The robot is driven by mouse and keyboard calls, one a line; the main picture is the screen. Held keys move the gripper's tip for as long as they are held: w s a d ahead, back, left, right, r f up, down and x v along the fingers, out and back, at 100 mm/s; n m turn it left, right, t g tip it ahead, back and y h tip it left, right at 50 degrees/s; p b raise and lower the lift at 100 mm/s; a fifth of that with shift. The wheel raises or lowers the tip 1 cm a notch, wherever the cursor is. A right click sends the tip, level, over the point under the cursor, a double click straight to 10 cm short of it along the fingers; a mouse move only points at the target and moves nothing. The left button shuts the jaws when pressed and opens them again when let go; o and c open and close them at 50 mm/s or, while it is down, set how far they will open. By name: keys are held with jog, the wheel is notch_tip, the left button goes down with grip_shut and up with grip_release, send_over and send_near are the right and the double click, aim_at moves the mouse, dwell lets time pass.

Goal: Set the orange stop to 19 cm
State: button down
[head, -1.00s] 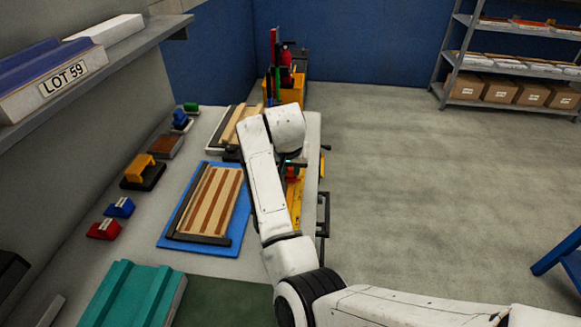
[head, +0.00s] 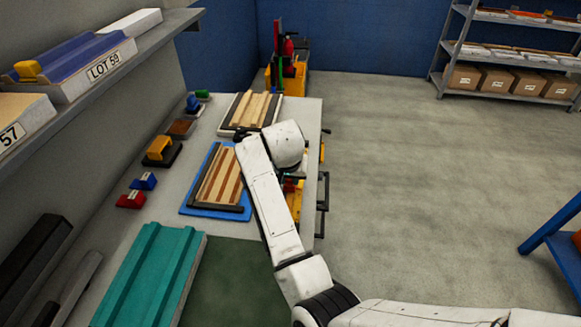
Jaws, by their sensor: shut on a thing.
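My gripper (head: 292,174) shows only in part, below my white wrist at the table's right edge. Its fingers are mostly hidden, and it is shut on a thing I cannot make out. Close under it are a small red part (head: 289,187) and a yellow bar (head: 295,206) along the table's edge. I cannot tell whether the red part is the orange stop. No scale marks or 19 cm reading can be made out.
A striped wood panel (head: 222,180) lies on a blue mat (head: 190,206) left of my arm. A second panel (head: 252,108) lies farther back. A teal ribbed block (head: 150,275) is in front. A shelf (head: 150,40) overhangs the left. The floor (head: 400,180) at right is clear.

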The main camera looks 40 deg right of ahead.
jog(key=shift+s+a, duration=0.25)
jog(key=shift+a, duration=0.1)
jog(key=c, duration=0.9)
grip_release()
jog(key=v, duration=1)
jog(key=shift+r+b, duration=0.35)
jog(key=shift+r, duration=0.05)
jog(key=shift+s, duration=0.1)
